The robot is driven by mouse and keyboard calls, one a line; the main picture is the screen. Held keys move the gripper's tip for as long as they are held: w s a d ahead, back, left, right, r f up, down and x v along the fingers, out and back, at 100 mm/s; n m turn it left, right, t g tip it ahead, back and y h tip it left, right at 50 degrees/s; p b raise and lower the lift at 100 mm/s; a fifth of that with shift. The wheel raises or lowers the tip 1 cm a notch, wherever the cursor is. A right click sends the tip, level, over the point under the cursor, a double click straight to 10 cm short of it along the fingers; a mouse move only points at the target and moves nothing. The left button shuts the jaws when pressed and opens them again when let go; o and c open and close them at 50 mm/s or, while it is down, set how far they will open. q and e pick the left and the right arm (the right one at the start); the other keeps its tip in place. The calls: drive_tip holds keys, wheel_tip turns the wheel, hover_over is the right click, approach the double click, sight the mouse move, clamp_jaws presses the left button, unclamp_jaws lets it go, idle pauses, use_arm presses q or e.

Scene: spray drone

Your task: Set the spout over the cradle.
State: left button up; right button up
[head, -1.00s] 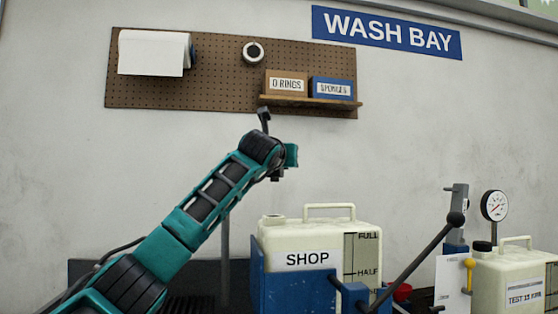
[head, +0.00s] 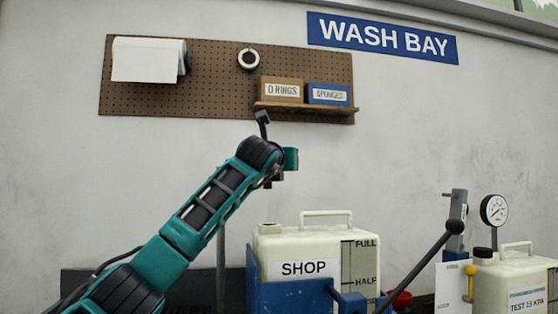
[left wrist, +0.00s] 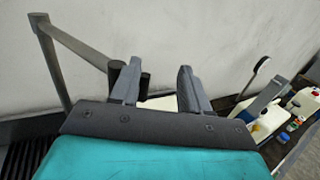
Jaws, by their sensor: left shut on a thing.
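The spout is a grey pipe: its post (head: 221,265) stands left of the SHOP jug in the head view. My left gripper (head: 276,181) is shut on the spout's dark end (left wrist: 145,83), above the jug in the head view. The fingers also show in the left wrist view (left wrist: 157,88). The blue cradle (head: 290,297) stands around the front of the cream SHOP jug (head: 330,230). Its base is out of frame. My right gripper is not in view.
A black-knobbed lever (head: 425,258) slants up right of the SHOP jug. A gauge (head: 494,210) and a second cream jug (head: 515,275) stand at the far right. A pegboard (head: 215,85) with a shelf hangs on the wall behind. Open air lies above the jugs.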

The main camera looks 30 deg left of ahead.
use_arm(q)
drive_tip(key=b+v, duration=0.2)
drive_tip(key=v, duration=1)
drive_tip(key=shift+s+d, duration=0.15)
drive_tip(key=shift+s, duration=0.1)
drive_tip(key=shift+c, duration=0.3)
